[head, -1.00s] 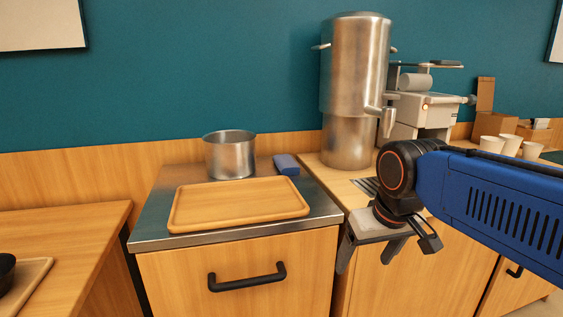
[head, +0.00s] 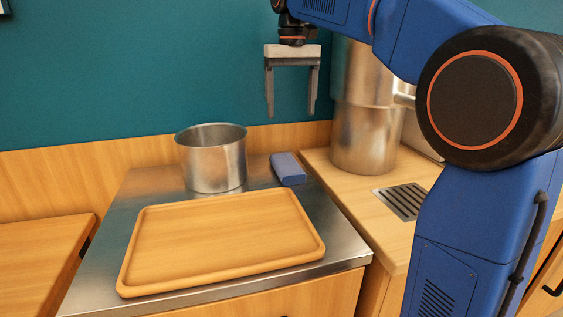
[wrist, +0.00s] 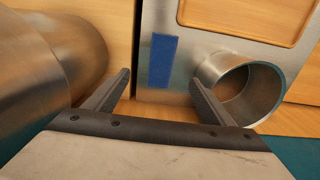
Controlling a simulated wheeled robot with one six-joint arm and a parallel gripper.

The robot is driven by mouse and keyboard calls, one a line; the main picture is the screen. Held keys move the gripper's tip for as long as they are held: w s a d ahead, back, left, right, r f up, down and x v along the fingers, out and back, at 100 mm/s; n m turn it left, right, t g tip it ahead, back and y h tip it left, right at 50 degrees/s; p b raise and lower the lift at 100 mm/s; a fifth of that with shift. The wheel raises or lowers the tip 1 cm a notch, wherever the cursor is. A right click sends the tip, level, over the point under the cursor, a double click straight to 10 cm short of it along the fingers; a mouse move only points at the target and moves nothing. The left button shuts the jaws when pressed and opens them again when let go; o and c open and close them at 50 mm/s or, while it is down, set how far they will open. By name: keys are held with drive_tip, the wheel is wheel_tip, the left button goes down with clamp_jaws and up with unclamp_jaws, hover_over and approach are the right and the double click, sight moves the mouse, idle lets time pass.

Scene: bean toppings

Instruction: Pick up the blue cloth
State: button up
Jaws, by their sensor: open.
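The blue cloth (head: 288,168) is a small folded block lying on the steel counter top, right of the pot and behind the wooden tray. It also shows in the wrist view (wrist: 163,62), ahead of and between the fingers. My gripper (head: 291,112) is open and empty, fingers pointing down, well above the cloth in the head view. In the wrist view its two fingers (wrist: 160,82) are spread apart, and nothing is between them at their own height.
A steel pot (head: 212,158) stands left of the cloth. A wooden tray (head: 222,238) lies in front. A tall steel urn (head: 366,125) stands on the wooden counter to the right, near a drip grate (head: 403,201). The wall is behind.

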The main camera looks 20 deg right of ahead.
drive_tip(key=w, duration=0.1)
hover_over(286, 163)
drive_tip(key=f, duration=1.1)
drive_tip(key=shift+d+f, duration=0.2)
drive_tip(key=shift+f, duration=0.15)
drive_tip(key=shift+a+f, duration=0.15)
drive_tip(key=shift+f, duration=2.5)
drive_tip(key=c, duration=1.2)
drive_tip(key=shift+o, duration=0.2)
drive_tip(key=shift+r, duration=0.15)
wheel_tip(286, 163, up, 10)
